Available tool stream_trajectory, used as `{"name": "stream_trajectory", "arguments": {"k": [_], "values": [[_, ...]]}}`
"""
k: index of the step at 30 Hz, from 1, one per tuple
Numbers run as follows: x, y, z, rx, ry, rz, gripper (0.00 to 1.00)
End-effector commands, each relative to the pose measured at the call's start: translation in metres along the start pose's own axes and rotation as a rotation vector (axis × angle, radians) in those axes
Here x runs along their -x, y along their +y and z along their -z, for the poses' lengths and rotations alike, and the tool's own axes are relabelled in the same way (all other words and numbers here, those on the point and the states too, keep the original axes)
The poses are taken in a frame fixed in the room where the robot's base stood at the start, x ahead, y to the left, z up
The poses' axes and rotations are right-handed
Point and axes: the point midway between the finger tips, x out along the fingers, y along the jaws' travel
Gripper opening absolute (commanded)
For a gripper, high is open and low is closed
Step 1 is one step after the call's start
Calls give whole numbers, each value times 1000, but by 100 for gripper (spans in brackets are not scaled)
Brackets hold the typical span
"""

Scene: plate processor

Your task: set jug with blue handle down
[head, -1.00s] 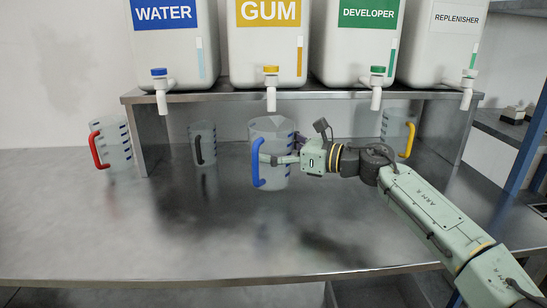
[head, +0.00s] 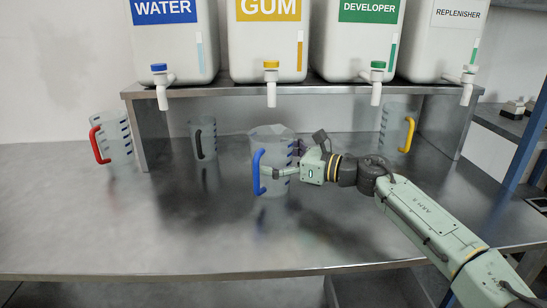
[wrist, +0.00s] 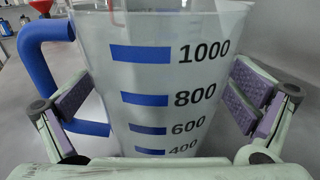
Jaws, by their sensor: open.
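The jug with the blue handle (head: 272,150) stands upright on the steel table (head: 180,240), in front of the shelf and below the GUM container. Its blue handle (head: 257,172) points left. In the wrist view the jug (wrist: 155,70) fills the middle, with blue volume marks facing me and the blue handle (wrist: 45,65) at the left. My gripper (head: 285,168) comes in from the right at the jug. Its purple-padded fingers are spread on both sides of the jug; the right pad shows a gap to the wall. The left finger is close to the handle.
Jugs with a red handle (head: 112,140), a black handle (head: 203,140) and a yellow handle (head: 397,130) stand around the shelf. WATER, GUM, DEVELOPER and REPLENISHER containers sit on the shelf (head: 230,90), taps overhanging its edge. The table front is clear.

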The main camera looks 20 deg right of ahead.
Motion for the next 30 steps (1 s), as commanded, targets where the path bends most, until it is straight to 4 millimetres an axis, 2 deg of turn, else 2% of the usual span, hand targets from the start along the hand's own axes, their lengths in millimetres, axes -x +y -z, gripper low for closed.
{"name": "stream_trajectory", "arguments": {"k": [8, 11, 21, 25, 30], "values": [[0, 0, -5, 0, 1, 0, 100], [14, -1, 0, 1, -2, 4, 100], [86, -1, 0, 0, -3, 3, 100], [106, -1, 0, 0, -2, 1, 100], [118, 0, -2, 0, 0, -1, 100]]}}
